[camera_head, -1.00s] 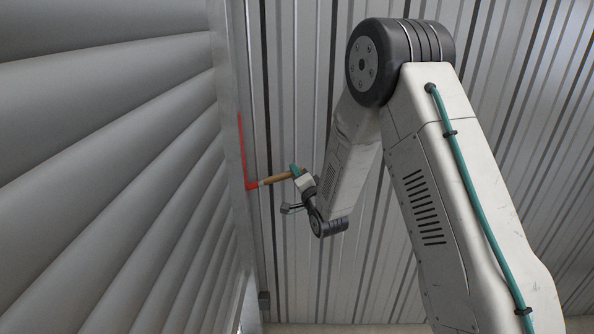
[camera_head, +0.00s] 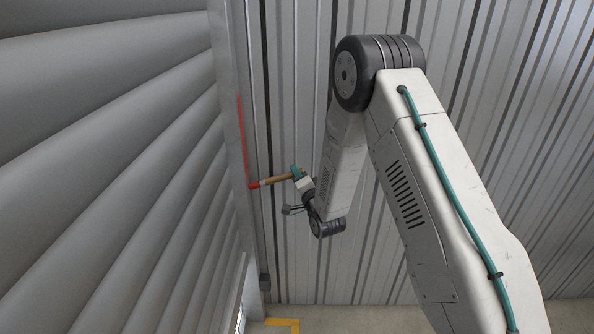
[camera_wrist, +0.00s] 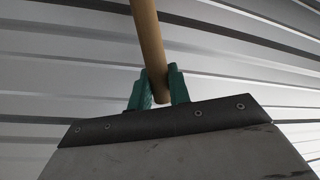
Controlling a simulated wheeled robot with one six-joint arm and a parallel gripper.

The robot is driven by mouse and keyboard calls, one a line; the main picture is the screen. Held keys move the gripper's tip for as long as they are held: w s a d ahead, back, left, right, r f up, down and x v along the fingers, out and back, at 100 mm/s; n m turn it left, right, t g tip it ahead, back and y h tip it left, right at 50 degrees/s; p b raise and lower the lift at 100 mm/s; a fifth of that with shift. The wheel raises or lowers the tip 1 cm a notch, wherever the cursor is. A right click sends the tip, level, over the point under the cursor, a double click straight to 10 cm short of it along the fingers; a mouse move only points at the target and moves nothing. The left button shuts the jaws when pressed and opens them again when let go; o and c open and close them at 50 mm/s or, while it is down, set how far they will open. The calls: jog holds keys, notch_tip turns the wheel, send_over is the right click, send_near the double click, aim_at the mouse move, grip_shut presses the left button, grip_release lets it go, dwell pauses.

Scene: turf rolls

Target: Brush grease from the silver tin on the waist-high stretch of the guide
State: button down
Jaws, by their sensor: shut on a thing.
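The guide (camera_head: 226,60) is an upright grey metal channel along the edge of the ribbed shutter in the head view. A thin red streak of grease (camera_head: 243,140) runs down it. My gripper (camera_head: 296,173) has green fingers and is shut on the tan wooden handle of the brush (camera_head: 276,179), to the right of the guide. The brush's red tip reaches the guide at the lower end of the streak and appears to touch it. In the wrist view the green fingers clasp the handle (camera_wrist: 148,40); the brush tip is out of view. The silver tin is not in view.
The grey roller shutter (camera_head: 110,130) fills the left. A corrugated metal wall (camera_head: 480,130) stands behind my arm. Floor with a yellow marking (camera_head: 284,321) shows at the bottom.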

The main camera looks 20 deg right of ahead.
notch_tip(320, 180, up, 33)
dwell(4.0)
jog(key=shift+s+d, duration=0.3)
jog(key=shift+d, duration=0.65)
jog(key=shift+s+d, duration=0.3)
jog(key=shift+d, duration=0.6)
jog(key=shift+s+d, duration=0.3)
jog(key=shift+d, duration=0.65)
jog(key=shift+s+d, duration=0.25)
jog(key=shift+d, duration=0.5)
jog(key=shift+s+d, duration=0.2)
jog(key=shift+d, duration=0.5)
